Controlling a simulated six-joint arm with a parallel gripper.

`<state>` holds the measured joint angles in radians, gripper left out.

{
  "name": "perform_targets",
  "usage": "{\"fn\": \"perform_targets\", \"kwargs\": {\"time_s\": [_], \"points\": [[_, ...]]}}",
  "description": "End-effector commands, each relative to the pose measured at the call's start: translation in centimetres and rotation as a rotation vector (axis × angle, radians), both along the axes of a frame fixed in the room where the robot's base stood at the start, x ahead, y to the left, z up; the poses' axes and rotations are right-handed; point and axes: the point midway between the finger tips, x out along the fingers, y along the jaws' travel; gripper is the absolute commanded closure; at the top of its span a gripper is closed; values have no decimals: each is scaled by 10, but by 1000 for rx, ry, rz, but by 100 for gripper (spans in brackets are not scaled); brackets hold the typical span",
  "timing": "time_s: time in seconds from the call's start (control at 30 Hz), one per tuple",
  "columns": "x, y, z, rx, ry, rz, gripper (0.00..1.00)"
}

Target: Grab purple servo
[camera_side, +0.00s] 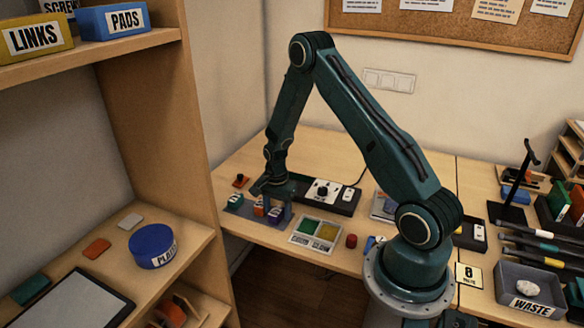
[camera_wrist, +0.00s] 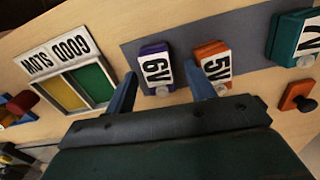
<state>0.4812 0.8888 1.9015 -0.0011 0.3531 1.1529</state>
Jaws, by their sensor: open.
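The purple servo (camera_wrist: 154,52) carries a white 6V label and sits on a dark grey mat (camera_wrist: 135,50). In the side view the purple servo (camera_side: 275,214) is at the right end of the row, partly hidden by my gripper (camera_side: 277,194). In the wrist view my gripper (camera_wrist: 160,70) is open, its two blue fingers apart. The purple servo shows between the fingertips there, not clamped. The right finger appears close to the orange 5V servo (camera_wrist: 211,52); whether they touch I cannot tell.
A teal 7V servo (camera_wrist: 290,38) stands farther right on the mat, with an orange part (camera_wrist: 297,96) nearby. A tray with yellow and green compartments (camera_side: 318,232) lies right of the mat.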

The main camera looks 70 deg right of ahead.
Motion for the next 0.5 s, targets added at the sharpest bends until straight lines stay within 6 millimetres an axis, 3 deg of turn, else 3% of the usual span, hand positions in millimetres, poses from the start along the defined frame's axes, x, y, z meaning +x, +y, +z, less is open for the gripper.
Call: {"fn": "perform_targets", "kwargs": {"time_s": [0.23,0.47,0.5], "points": [[0,0,0,0,0,0,47],[0,0,0,0,0,0,93],[0,0,0,0,0,0,94]]}}
